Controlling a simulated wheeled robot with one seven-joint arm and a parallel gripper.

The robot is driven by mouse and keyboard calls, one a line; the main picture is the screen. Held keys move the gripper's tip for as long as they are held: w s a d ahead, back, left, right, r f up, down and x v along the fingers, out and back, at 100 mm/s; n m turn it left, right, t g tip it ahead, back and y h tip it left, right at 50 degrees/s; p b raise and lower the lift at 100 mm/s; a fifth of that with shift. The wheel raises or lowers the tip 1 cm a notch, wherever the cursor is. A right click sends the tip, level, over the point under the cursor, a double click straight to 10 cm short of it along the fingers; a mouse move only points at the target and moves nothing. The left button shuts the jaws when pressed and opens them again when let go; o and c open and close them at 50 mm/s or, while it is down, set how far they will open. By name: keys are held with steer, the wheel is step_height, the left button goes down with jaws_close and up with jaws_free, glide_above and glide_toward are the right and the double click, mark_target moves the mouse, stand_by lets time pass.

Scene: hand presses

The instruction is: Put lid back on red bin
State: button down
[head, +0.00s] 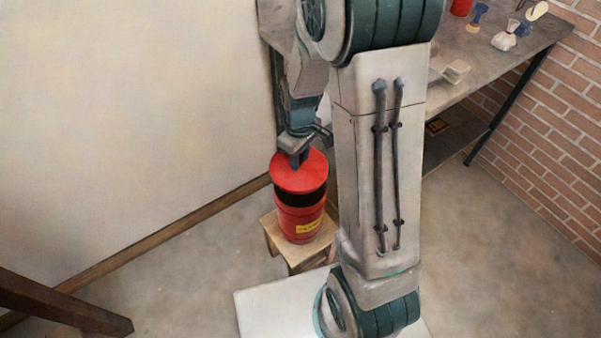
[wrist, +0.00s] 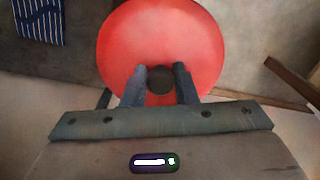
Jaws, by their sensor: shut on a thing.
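The red bin (head: 297,222) stands upright on a small wooden stool, with a yellow label on its front. The round red lid (head: 309,178) is above the bin, with a dark band showing between the lid and the bin's red body. In the wrist view the lid (wrist: 160,40) fills the upper middle and hides the bin. My gripper (head: 299,160) is over the lid. In the wrist view its two fingers (wrist: 160,82) are shut on the lid's dark round knob (wrist: 160,78). I cannot tell whether the lid touches the rim.
The wooden stool (head: 275,236) stands by the pale wall. A workbench (head: 480,55) with a red container (head: 461,7) and several small items is at the upper right. A dark wooden beam (head: 60,303) is at the lower left. A striped cloth (wrist: 40,20) shows in the wrist view.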

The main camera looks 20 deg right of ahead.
steer(key=shift+s+f+n+b, duration=0.3)
steer(key=shift+f+b, duration=0.1)
steer(key=shift+f, duration=0.15)
steer(key=shift+f, duration=0.1)
steer(key=shift+f+b, duration=2.4)
steer(key=shift+f, duration=0.65)
steer(key=shift+d+f, duration=0.1)
steer(key=shift+f, duration=0.05)
steer(key=c, duration=0.6)
jaws_free()
steer(key=shift+s, duration=0.1)
